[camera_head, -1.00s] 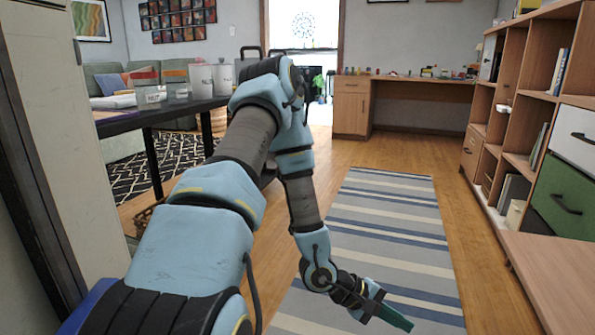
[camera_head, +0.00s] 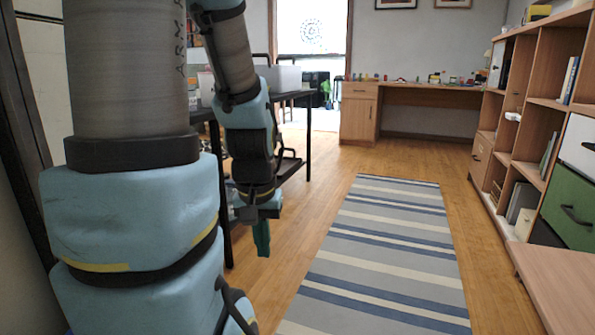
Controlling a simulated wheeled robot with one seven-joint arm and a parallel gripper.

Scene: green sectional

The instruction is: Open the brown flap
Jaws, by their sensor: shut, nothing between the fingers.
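A tall wooden shelf unit (camera_head: 533,120) stands along the right side. A light-brown front with a dark handle (camera_head: 481,158) sits low at its far end and looks closed. A flat brown panel (camera_head: 556,283) lies level at the lower right; I cannot tell whether it is a lowered flap or a separate top. Which of these is the brown flap is unclear. My gripper (camera_head: 262,240) hangs left of centre, fingers pointing down, shut and empty. It is beside the dark table, across the striped rug from the shelf, and touches neither brown part.
A green drawer front (camera_head: 569,206) and a white one (camera_head: 580,148) are on the shelf. The striped rug (camera_head: 385,265) and wood floor lie clear in the middle. A dark table (camera_head: 290,95) is behind my arm. A wooden desk (camera_head: 358,112) stands at the back.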

